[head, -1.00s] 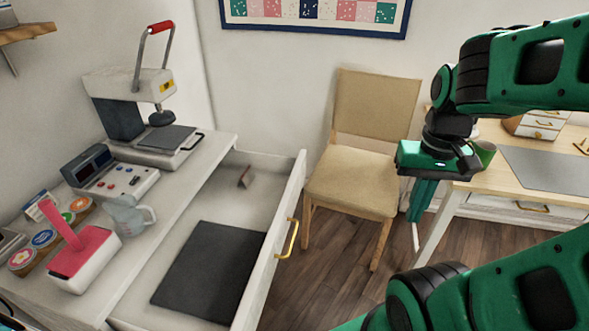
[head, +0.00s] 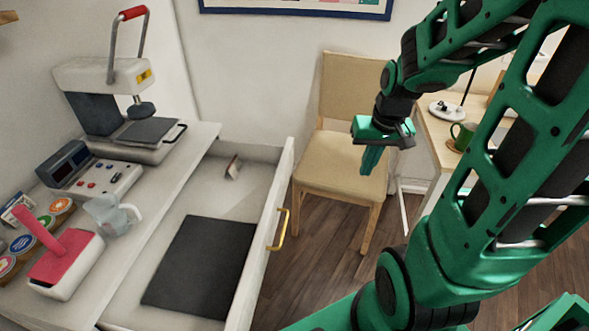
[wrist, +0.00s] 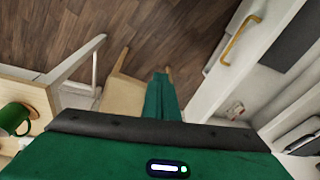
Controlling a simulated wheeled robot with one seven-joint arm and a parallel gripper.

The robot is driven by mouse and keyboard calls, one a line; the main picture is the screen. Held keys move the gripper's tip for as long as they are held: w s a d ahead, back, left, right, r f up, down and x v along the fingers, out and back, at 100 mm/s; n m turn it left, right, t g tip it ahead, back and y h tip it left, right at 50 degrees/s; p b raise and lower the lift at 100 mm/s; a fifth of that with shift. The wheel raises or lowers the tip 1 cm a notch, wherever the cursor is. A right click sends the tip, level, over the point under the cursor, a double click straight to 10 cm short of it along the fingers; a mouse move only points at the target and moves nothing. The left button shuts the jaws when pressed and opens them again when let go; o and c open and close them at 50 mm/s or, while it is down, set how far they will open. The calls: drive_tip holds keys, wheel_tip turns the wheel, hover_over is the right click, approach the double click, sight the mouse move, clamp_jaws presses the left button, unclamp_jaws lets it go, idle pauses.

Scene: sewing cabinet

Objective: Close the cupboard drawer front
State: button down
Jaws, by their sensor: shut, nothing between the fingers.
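The white cupboard drawer (head: 262,262) is pulled open, and its front faces right with a brass handle (head: 279,230). A dark flat mat (head: 203,266) and a small brownish item (head: 233,168) lie inside it. My green gripper (head: 370,161) is shut and empty, pointing down in front of the chair, to the right of the drawer front and apart from it. In the wrist view my gripper (wrist: 162,98) points at the chair and floor, with the drawer front (wrist: 212,88) and its handle (wrist: 241,40) at right.
A wooden chair (head: 345,160) stands behind my gripper. A table (head: 437,138) with a green mug (head: 462,136) is at right. A heat press (head: 150,131) and red-handled tool (head: 65,265) stand on the cabinet top. Floor (head: 325,232) right of the drawer is clear.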

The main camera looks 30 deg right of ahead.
drive_tip(key=w+a+f+t+y, duration=0.1)
drive_tip(key=w+f+t, duration=0.2)
drive_tip(key=w+f, duration=0.5)
drive_tip(key=w+a+f+t+y, duration=0.15)
drive_tip(key=w+f, duration=0.25)
drive_tip(key=w, duration=0.7)
approach(289, 172)
drive_tip(key=d+x, duration=0.1)
drive_tip(key=x, duration=0.4)
drive_tip(key=shift+w+a+f+m+t, duration=0.2)
drive_tip(key=shift+f+m+t, duration=0.1)
drive_tip(key=shift+m, duration=0.1)
